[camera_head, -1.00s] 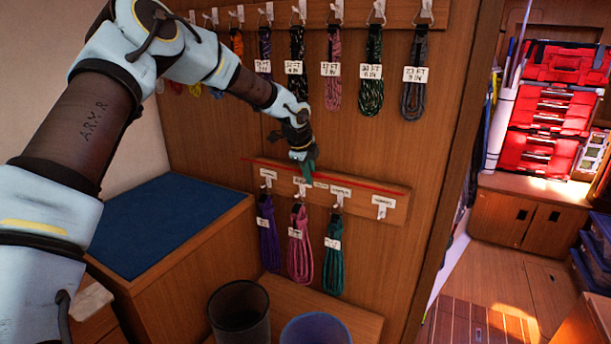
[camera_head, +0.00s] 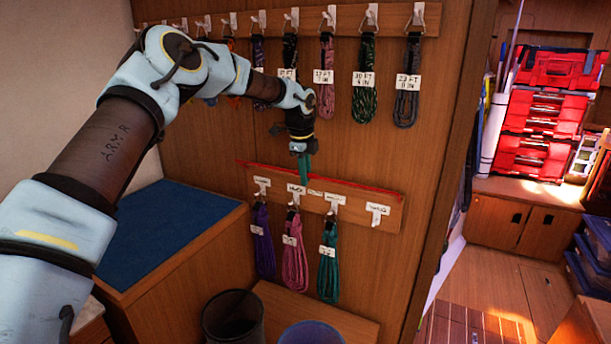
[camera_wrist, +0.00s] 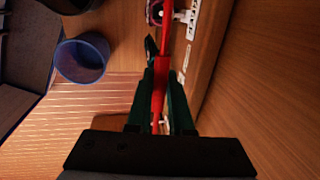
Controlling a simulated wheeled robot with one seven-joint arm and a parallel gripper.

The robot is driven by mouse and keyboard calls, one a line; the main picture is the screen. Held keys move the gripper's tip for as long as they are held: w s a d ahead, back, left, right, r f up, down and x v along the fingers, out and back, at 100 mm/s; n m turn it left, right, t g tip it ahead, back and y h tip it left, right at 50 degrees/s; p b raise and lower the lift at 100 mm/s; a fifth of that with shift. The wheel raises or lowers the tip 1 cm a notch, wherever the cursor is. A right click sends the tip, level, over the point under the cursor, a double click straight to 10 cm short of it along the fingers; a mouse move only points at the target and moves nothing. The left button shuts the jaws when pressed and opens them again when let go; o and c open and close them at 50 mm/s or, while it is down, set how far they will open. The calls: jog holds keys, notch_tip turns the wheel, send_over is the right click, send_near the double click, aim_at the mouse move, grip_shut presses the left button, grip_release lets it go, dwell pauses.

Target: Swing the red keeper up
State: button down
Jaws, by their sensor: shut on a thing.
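The red keeper (camera_head: 365,187) is a thin bar along the top of the lower wooden hook rail (camera_head: 392,214). In the wrist view the red keeper (camera_wrist: 160,75) runs lengthwise between my two dark green fingers. My gripper (camera_head: 304,172) points down at the middle of the bar, and it also shows in the wrist view (camera_wrist: 162,92). It is shut on the keeper. The fingers hide a short part of the bar. Purple (camera_head: 263,240), pink (camera_head: 295,255) and teal (camera_head: 328,265) coiled lines hang from the rail's white hooks; the rightmost hook (camera_head: 377,212) is empty.
An upper rail (camera_head: 395,18) with several tagged coils hangs close above and behind my arm. A dark bin (camera_head: 232,318) and a blue bin (camera_head: 315,333) stand below. A blue-topped bench (camera_head: 165,230) is at left. The floor at right is open.

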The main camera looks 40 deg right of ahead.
jog(key=c, duration=0.8)
grip_release()
jog(key=r+b, duration=0.1)
jog(key=r, duration=0.2)
jog(key=a+r+b, duration=0.1)
jog(key=r, duration=0.3)
jog(key=s+r+b, duration=0.1)
jog(key=r+b, duration=0.1)
jog(key=r, duration=0.1)
jog(key=shift+a+r, duration=0.25)
jog(key=shift+a, duration=0.05)
